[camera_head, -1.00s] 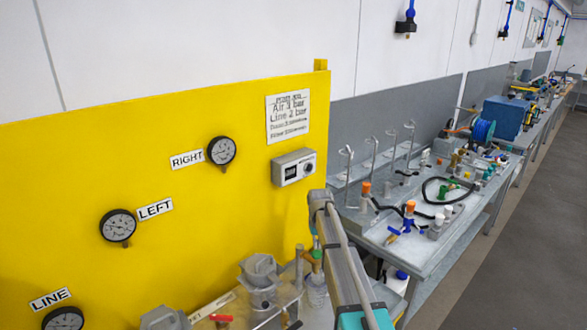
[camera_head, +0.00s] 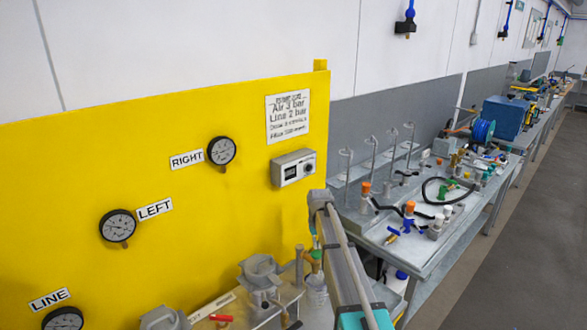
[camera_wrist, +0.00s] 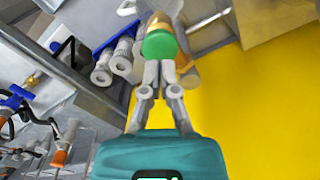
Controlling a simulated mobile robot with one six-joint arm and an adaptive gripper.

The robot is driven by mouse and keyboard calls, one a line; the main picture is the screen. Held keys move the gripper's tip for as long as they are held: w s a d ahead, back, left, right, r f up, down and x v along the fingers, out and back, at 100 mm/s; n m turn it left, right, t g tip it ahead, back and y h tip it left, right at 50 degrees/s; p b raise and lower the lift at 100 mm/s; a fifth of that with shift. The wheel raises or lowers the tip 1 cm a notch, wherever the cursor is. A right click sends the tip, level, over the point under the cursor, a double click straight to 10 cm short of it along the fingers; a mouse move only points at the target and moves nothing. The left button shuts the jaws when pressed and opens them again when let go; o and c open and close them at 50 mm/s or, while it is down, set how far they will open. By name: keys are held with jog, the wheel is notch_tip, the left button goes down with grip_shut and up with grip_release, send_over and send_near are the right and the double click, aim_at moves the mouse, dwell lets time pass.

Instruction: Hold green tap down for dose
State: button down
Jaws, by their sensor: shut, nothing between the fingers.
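The green tap (camera_wrist: 160,44) shows in the wrist view as a rounded green piece with a pale grey part beyond it. My gripper (camera_wrist: 160,68) is shut and empty, with its fingertips at the near edge of the green piece. They look to be touching or very close to it; the exact contact cannot be told. In the head view, a small green and brass fitting (camera_head: 316,254) stands over a clear vessel (camera_head: 316,291), partly behind my arm. My fingertips cannot be made out there.
A yellow panel (camera_head: 80,160) carries a right gauge (camera_head: 221,151), a left gauge (camera_head: 117,226), a line gauge (camera_head: 64,320) and a grey display box (camera_head: 293,168). Metal pots (camera_head: 262,272) stand below it. A crowded bench (camera_head: 465,222) lies to the right; the floor (camera_head: 520,260) beyond is clear.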

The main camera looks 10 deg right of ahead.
aim_at(317, 253)
jog(key=shift+f, duration=0.2)
jog(key=shift+f+b, duration=1.6)
jog(key=shift+b, duration=0.2)
dwell(6.0)
